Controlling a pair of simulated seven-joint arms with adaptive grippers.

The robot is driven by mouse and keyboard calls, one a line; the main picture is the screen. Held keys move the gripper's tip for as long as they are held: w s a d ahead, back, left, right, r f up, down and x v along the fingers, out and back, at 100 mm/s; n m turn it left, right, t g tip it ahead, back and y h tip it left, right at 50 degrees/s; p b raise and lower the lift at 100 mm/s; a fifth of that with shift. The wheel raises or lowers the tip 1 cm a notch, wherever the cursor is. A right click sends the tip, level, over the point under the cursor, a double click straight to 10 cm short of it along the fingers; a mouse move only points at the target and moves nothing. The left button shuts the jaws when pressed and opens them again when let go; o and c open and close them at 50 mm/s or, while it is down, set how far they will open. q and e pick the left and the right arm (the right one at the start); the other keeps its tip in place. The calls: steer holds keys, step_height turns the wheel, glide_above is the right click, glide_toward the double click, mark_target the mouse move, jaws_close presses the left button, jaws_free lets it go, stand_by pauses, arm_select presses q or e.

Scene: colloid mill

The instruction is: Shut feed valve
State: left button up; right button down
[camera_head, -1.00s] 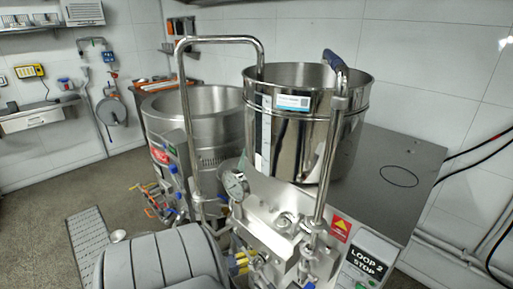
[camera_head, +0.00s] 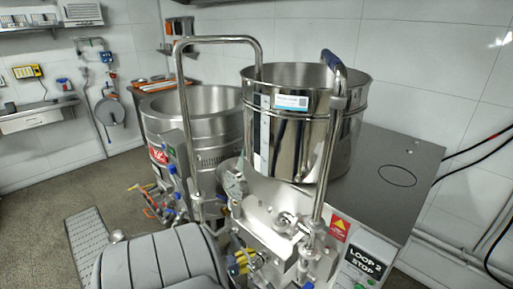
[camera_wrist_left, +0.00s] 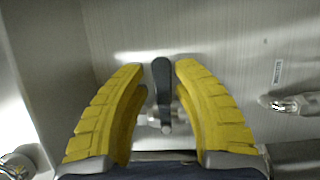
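In the left wrist view a dark grey lever handle (camera_wrist_left: 161,78) stands on a small metal valve fitting (camera_wrist_left: 154,119), in front of a brushed metal panel. I take it to be the feed valve's lever. My left gripper (camera_wrist_left: 160,68) has its two yellow fingers on either side of the lever, with a narrow gap at each side, so it is open. In the head view the left gripper (camera_head: 243,262) shows small and yellow among the fittings at the machine's front, where the lever is hard to make out. My right gripper is not in view.
The steel hopper (camera_head: 300,130) stands on the machine, beside a bent pipe (camera_head: 187,120) and an upright pipe with a blue handle (camera_head: 334,62). A dial gauge (camera_head: 233,184) and the LOOP 2 STOP panel (camera_head: 366,263) flank the fittings. Another steel vessel (camera_head: 190,107) stands behind left.

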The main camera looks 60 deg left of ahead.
arm_select(q)
steer(key=shift+o, duration=1.2)
steer(key=shift+s, duration=0.1)
steer(key=shift+f, duration=0.1)
steer(key=shift+s, duration=0.25)
steer(key=s+a, duration=0.1)
steer(key=s, duration=1)
steer(key=shift+s+a, duration=0.25)
